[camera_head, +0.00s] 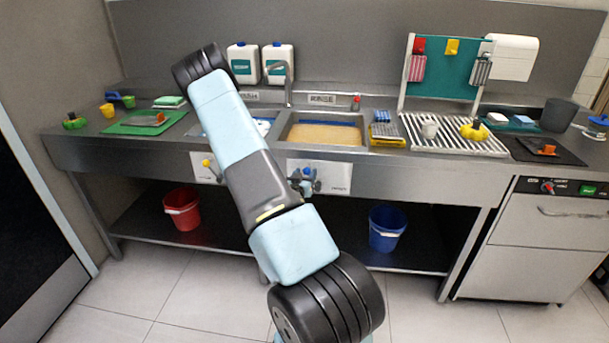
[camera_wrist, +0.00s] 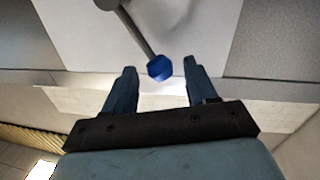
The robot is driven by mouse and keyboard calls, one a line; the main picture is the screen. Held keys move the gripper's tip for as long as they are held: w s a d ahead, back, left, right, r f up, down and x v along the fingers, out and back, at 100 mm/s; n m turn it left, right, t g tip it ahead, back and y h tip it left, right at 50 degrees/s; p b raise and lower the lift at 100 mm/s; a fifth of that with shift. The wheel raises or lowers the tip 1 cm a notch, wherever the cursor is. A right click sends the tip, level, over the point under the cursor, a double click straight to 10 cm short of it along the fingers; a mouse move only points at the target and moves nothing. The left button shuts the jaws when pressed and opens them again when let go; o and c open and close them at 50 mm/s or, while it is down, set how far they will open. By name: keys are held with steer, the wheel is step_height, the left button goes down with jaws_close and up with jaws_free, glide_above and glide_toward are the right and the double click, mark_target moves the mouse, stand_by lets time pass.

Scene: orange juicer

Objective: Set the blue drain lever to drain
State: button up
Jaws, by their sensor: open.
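The blue drain lever shows in the wrist view as a thin grey rod ending in a blue faceted knob (camera_wrist: 160,68). In the head view its blue knob (camera_head: 307,171) is at the sink front, below the RINSE basin (camera_head: 322,141) of brownish water. My gripper (camera_wrist: 160,68) is open, with the knob in line with the gap between its fingertips. I see no finger clearly touching the knob. In the head view my gripper (camera_head: 307,186) is at the lever, small and partly hidden by my arm. A white panel (camera_head: 336,178) is behind it.
A yellow-knobbed lever (camera_head: 207,163) is to the left on the same front. A red bucket (camera_head: 183,210) and a blue bucket (camera_head: 386,230) stand on the lower shelf. The steel counter front edge (camera_head: 440,168) runs above. Floor in front is clear.

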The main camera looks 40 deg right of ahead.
steer(key=shift+w+d, duration=0.25)
steer(key=shift+d, duration=0.15)
steer(key=shift+c, duration=0.5)
jaws_close()
steer(key=shift+a, duration=0.3)
steer(key=shift+d, duration=0.2)
